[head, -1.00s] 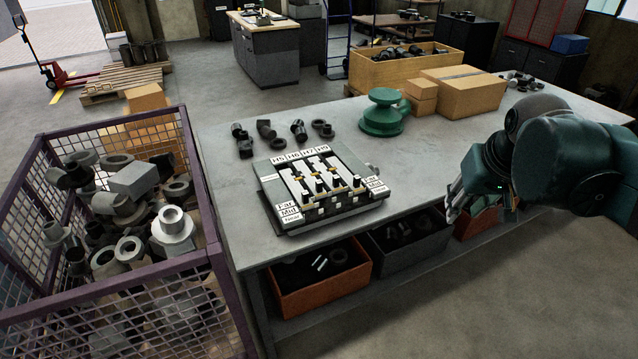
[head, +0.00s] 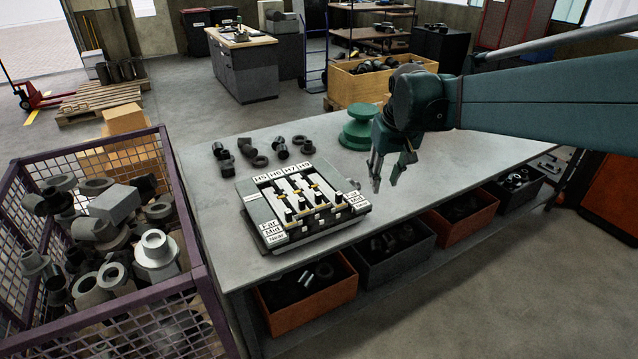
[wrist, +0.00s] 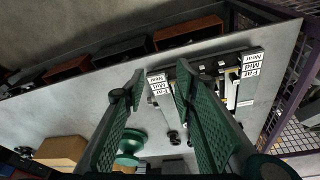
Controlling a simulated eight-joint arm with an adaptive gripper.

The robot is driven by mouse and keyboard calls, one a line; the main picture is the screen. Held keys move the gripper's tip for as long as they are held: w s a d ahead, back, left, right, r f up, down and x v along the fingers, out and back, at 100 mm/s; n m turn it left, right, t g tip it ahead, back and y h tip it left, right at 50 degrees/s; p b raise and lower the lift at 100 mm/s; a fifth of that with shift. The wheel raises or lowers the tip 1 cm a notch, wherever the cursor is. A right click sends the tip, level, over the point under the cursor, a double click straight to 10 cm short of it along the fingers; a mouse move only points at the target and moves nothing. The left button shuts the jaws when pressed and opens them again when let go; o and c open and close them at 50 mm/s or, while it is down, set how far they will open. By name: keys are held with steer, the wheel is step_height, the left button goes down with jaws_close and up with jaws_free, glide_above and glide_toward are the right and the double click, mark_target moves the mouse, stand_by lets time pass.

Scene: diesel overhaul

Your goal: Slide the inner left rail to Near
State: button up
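The slide-rail board (head: 252,207) lies on the table's near left part, also seen in the wrist view (wrist: 245,105). Its back edge carries H-number labels, with H6 (head: 275,173) second from left. Far, Mid and Near labels (head: 276,238) run down both sides, Near at the front edge. Several dark sliders with yellow marks sit on the pale rails; the inner left slider's exact stop is too small to tell. My gripper (head: 385,185) is open and empty, above the table to the right of the board and apart from it. In the wrist view its green fingers (wrist: 158,76) partly cover the board.
A green round stand (head: 361,130) is behind my gripper. Several dark fittings (head: 260,161) lie behind the board. A purple mesh crate (head: 190,262) full of parts stands left. Bins (head: 310,300) sit below the table (head: 210,240). The tabletop right of the board is clear.

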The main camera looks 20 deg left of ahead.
steer(key=w+a+f+n+g+p, duration=0.1)
steer(key=w+a+f, duration=0.25)
steer(key=a, duration=0.35)
steer(key=w+a+f+n+g+p, duration=0.1)
steer(key=w+a+f, duration=0.25)
steer(key=a, duration=0.45)
steer(key=n+h+p, duration=0.1)
steer(key=p, duration=0.1)
glide_above(301, 199)
steer(key=d, duration=0.1)
steer(key=shift+g, duration=0.4)
step_height(301, 199, down, 8)
steer(key=shift+f, duration=0.25)
steer(key=shift+a+f+n, duration=0.3)
steer(key=shift+a+f, duration=0.15)
steer(key=shift+f, duration=0.1)
steer(key=shift+f, duration=3.75)
steer(key=shift+c, duration=0.2)
jaws_close()
